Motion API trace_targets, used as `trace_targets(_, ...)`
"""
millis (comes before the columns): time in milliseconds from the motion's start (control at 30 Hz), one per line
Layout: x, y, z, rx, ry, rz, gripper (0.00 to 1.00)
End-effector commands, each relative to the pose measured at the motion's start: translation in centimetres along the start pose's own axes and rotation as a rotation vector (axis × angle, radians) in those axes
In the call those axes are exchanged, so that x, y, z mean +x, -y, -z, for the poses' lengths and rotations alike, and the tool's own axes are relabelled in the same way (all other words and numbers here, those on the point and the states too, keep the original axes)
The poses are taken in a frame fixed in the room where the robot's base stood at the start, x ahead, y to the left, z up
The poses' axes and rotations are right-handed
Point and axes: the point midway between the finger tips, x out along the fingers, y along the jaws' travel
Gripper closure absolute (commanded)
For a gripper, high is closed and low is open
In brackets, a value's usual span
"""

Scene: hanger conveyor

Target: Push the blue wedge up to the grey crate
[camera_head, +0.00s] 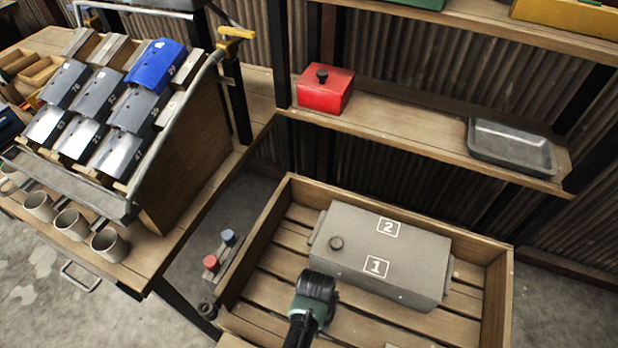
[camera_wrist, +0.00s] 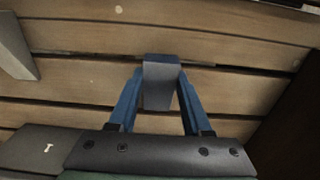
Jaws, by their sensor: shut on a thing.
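The grey crate (camera_head: 385,250), marked 1 and 2, lies in a slatted wooden tray (camera_head: 505,285). In the head view my gripper (camera_head: 320,285) is just in front of the crate's near left side; its fingertips are hidden. In the wrist view my gripper (camera_wrist: 158,95) has its blue fingers shut on a slate-grey block (camera_wrist: 158,82), above wooden slats. I cannot tell whether this block is the blue wedge; no other wedge is clear in the tray. A grey piece (camera_wrist: 14,50) shows at the left of the wrist view; I cannot tell what it is.
A red box (camera_head: 325,90) and a grey pan (camera_head: 510,147) are on the shelf behind. At left, a rack holds grey boxes and one blue box (camera_head: 156,65) above several cups (camera_head: 72,224). Red and blue knobs (camera_head: 228,237) are left of the tray.

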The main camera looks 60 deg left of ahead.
Motion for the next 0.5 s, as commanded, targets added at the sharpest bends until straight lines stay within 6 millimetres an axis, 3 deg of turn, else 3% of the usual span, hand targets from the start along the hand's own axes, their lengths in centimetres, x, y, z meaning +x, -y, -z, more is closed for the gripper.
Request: trace_targets(500, 0.1, 0.0, 1.6, 0.000, -0.002, 0.000, 0.91)
